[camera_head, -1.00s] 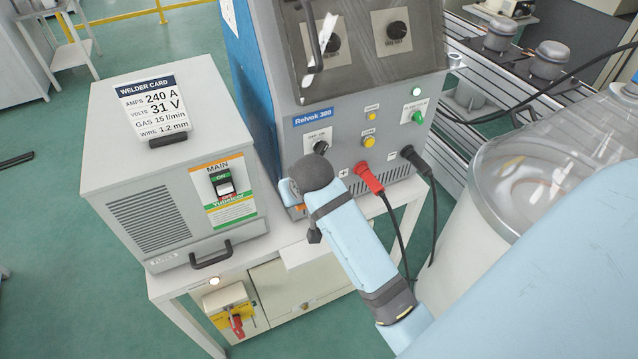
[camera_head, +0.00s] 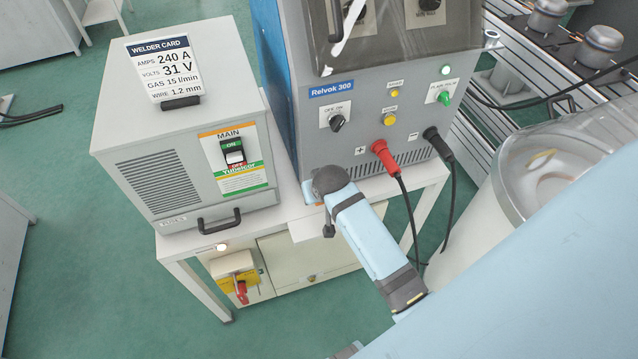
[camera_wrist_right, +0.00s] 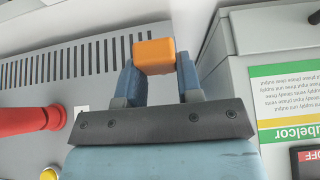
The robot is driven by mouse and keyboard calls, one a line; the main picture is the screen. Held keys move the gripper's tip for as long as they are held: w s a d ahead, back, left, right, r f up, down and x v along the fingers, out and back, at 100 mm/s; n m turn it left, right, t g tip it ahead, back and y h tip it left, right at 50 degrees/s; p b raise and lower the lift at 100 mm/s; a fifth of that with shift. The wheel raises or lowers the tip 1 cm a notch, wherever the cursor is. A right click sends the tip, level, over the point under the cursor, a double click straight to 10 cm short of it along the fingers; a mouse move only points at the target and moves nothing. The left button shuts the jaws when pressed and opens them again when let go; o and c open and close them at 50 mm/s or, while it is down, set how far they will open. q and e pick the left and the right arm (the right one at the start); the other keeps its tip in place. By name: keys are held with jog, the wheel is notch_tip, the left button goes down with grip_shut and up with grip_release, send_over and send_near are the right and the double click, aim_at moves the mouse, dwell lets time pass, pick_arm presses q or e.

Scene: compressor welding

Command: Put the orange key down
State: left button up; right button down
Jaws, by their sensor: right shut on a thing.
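The orange key (camera_wrist_right: 155,56) shows in the right wrist view as a small orange block between my right gripper's fingertips. My right gripper (camera_wrist_right: 158,75) is shut on it. In the head view my right arm reaches in from the lower right to the front of the welder (camera_head: 385,110), near its lower left corner. My left gripper is not in view.
A grey supply box (camera_head: 170,110) with a MAIN switch (camera_head: 233,152) and a welder card (camera_head: 165,69) stands left of the welder on a white stand (camera_head: 180,245). Red (camera_head: 380,147) and black (camera_head: 431,134) plugs with cables are right of my wrist. Green floor lies open at left.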

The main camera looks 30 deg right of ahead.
send_near(316, 212)
jog(key=x, duration=0.5)
jog(key=shift+w+d, duration=0.15)
jog(key=shift+w, duration=0.15)
jog(key=shift+f, duration=0.6)
jog(key=c, duration=0.8)
grip_release()
jog(key=shift+r, duration=0.15)
